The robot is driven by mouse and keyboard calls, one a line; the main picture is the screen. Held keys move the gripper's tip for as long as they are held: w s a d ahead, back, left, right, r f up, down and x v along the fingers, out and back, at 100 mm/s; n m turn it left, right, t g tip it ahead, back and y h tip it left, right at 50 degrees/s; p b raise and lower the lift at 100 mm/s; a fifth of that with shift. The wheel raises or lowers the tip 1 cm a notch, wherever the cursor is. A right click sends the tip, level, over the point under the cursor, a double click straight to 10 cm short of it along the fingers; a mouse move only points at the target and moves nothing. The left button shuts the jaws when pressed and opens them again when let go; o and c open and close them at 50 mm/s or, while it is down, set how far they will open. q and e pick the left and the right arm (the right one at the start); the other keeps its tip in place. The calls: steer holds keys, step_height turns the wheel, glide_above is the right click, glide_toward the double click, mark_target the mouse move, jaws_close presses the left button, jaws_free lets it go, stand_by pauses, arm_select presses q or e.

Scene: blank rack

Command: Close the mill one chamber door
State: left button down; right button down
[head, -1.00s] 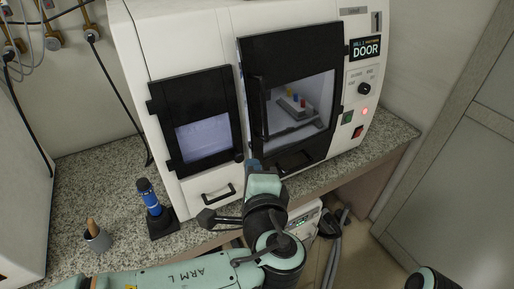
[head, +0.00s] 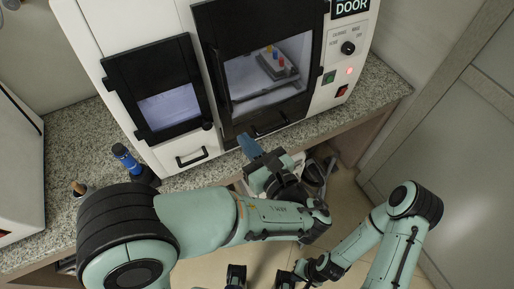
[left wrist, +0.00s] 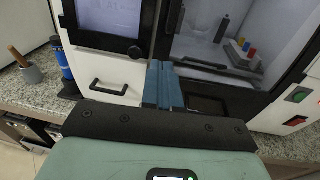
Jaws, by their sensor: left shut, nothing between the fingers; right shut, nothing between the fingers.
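The mill one chamber door (head: 255,31) is the large black-framed door with a window, on the right of the white machine's front. Its vertical handle (head: 220,80) runs along its left side. The door looks near flush with the front; I cannot tell whether a small gap is left. My left gripper (head: 249,147) is shut and empty, its blue fingertips in front of the door's lower edge. In the left wrist view its fingers (left wrist: 163,85) point at the frame's lower left part; contact is not clear.
A smaller black-framed door (head: 160,90) with a drawer handle (head: 192,157) below is on the left. A blue tool (head: 127,158) and a cup (head: 80,188) stand on the granite counter (head: 75,140). Knob and switches (head: 348,48) are on the right. A grey door (head: 450,150) stands at right.

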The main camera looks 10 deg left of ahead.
mark_target(223, 114)
arm_select(q)
steer(key=x, duration=0.8)
steer(key=shift+w, duration=0.2)
arm_select(e)
steer(key=shift+w+r, duration=0.2)
steer(key=shift+r, duration=0.1)
arm_select(q)
steer(key=shift+a, duration=0.1)
